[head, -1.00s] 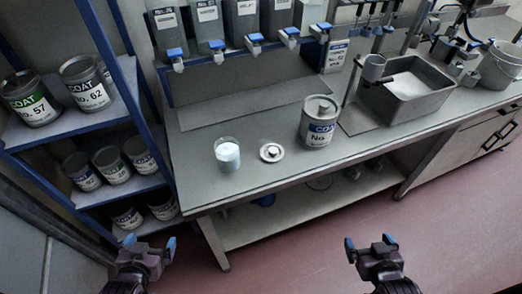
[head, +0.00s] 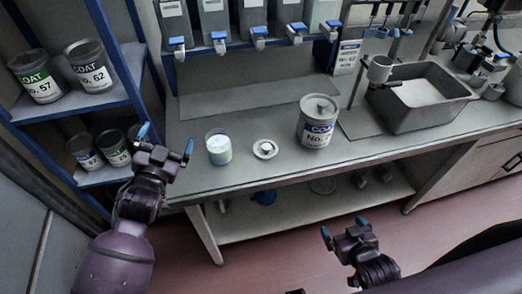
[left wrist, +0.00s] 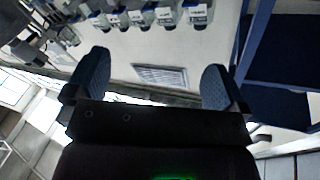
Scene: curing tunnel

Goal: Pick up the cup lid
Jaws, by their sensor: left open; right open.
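The cup lid (head: 265,149), a small pale disc with a raised knob, lies on the grey bench near its front edge. A clear cup (head: 219,147) with pale contents stands just left of it. My left gripper (head: 166,143) is open and empty, left of the cup at the bench's left front corner. Its open blue fingertips also show in the left wrist view (left wrist: 152,82), where neither lid nor cup is seen. My right gripper (head: 345,229) is open and empty, low in front of the bench, to the right of the lid.
A COAT can (head: 317,122) stands right of the lid. A grey basin (head: 425,112) sits further right. Blue-tapped dispensers (head: 258,20) hang along the back. A blue shelf rack (head: 120,99) with several cans is close on the left. The bench behind the lid is clear.

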